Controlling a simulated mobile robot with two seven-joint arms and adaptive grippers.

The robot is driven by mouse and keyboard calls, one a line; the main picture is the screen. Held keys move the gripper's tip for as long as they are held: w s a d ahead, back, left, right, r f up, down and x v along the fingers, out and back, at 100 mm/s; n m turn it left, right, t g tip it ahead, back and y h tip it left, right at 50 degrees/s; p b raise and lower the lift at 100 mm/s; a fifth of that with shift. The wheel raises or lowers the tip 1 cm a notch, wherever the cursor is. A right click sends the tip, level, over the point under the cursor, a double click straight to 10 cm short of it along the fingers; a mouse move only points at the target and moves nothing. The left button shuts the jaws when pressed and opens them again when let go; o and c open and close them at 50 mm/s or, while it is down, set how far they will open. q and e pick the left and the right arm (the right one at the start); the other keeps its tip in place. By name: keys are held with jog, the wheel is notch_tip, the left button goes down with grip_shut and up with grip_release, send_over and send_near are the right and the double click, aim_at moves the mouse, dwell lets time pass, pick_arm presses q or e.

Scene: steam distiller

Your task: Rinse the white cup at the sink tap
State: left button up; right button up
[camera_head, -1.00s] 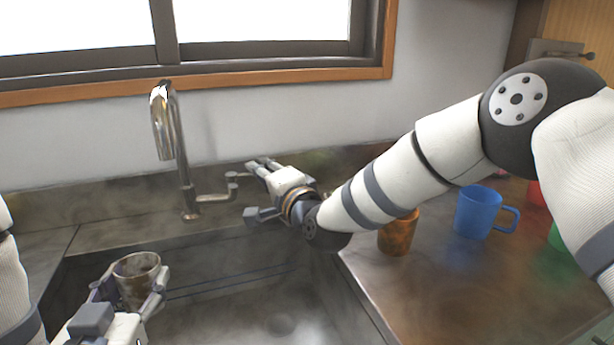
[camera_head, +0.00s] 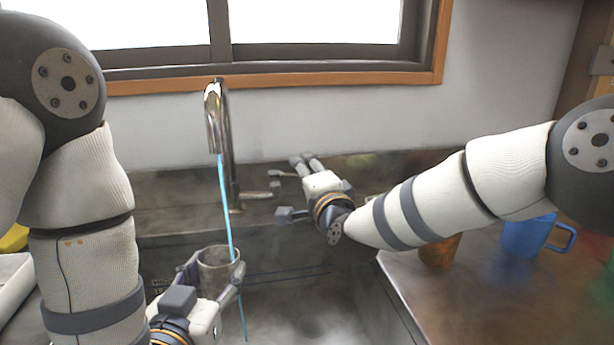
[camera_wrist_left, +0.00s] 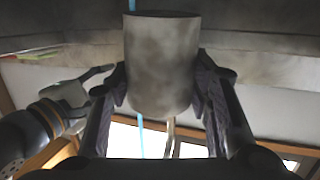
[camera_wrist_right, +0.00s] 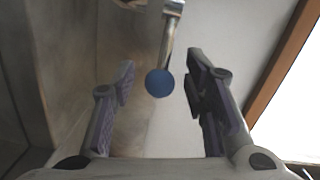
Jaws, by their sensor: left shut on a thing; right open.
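The white cup (camera_head: 213,272), stained grey-brown, is upright in my left gripper (camera_head: 215,265) over the sink. My left gripper is shut around its sides. The cup (camera_wrist_left: 162,65) fills the middle of the left wrist view. The chrome tap (camera_head: 219,125) stands behind the sink, with a blue stream (camera_head: 225,205) running down at the cup's right part and showing below it. I cannot tell whether the stream enters the cup or passes beside it. My right gripper (camera_head: 284,192) is open by the tap lever (camera_head: 256,195). A blue ball (camera_wrist_right: 159,83) shows between its fingers.
The sink basin (camera_head: 345,305) is below the cup. On the right counter (camera_head: 475,300) stand an orange-brown cup (camera_head: 440,252) and a blue mug (camera_head: 525,238), partly hidden by my right arm. The window wall is close behind the tap.

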jog(key=v, duration=1.2)
jog(key=shift+r, duration=0.1)
